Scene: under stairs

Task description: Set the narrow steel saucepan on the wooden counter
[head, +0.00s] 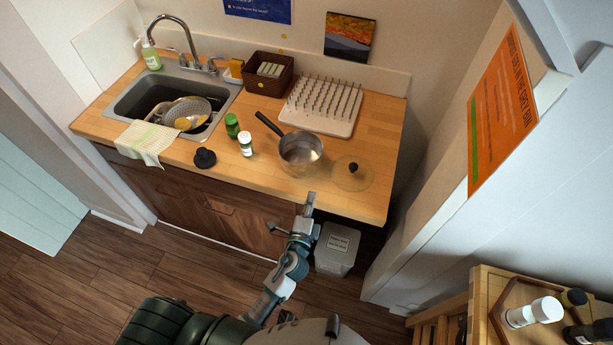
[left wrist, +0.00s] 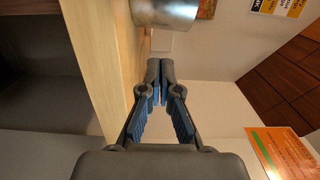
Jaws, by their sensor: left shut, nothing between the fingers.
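The steel saucepan (head: 300,153) stands upright on the wooden counter (head: 378,190), near its front edge, with its black handle pointing to the back left. My left gripper (head: 309,200) is at the counter's front edge, in front of the pan and apart from it. In the left wrist view the gripper (left wrist: 160,84) is shut and empty, with its fingertips together. The pan's steel side (left wrist: 165,12) shows at the top of that view, beyond the fingertips, and the counter (left wrist: 115,60) runs along the left. My right gripper is in neither view.
A glass lid (head: 352,174) lies right of the pan. A drying rack (head: 322,106) stands behind it. A white-capped jar (head: 245,144), a green jar (head: 232,126) and a dark lid-like object (head: 205,158) are to the left. A grey bin (head: 337,248) stands below the counter.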

